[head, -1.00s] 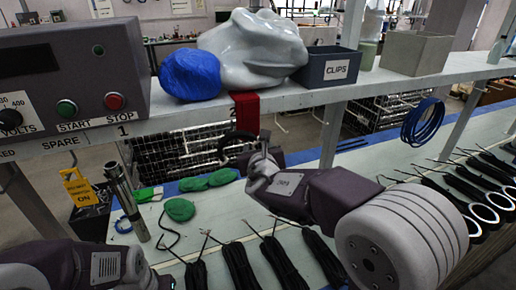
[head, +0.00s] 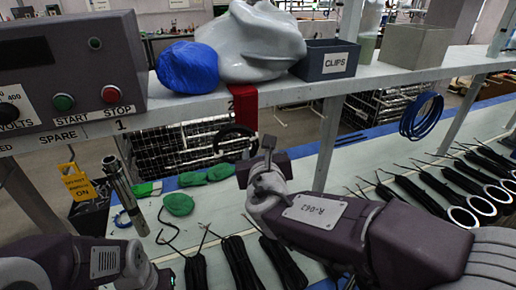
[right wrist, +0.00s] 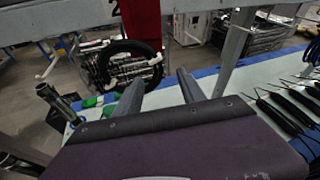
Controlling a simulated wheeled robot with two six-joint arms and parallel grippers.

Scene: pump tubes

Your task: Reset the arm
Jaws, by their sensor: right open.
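My right arm reaches in from the lower right in the head view. Its gripper (head: 262,160) is above the bench, in front of the shelf, and mostly hidden behind its own wrist. In the right wrist view its two fingers (right wrist: 160,90) are apart with nothing between them. A black ring (right wrist: 130,65) hangs below a red strap (right wrist: 140,18), beyond the fingers; the ring also shows in the head view (head: 236,141). My left arm shows at the lower left of the head view, but its gripper fingers are not visible.
Black tube bundles (head: 239,262) lie along the bench (head: 340,165). Green pieces (head: 179,204) and an upright metal cylinder (head: 125,195) are at the left. The shelf (head: 200,112) above carries a control box (head: 60,75), a blue bundle (head: 188,70) and a CLIPS bin (head: 326,60). A blue coil (head: 422,115) hangs at the right.

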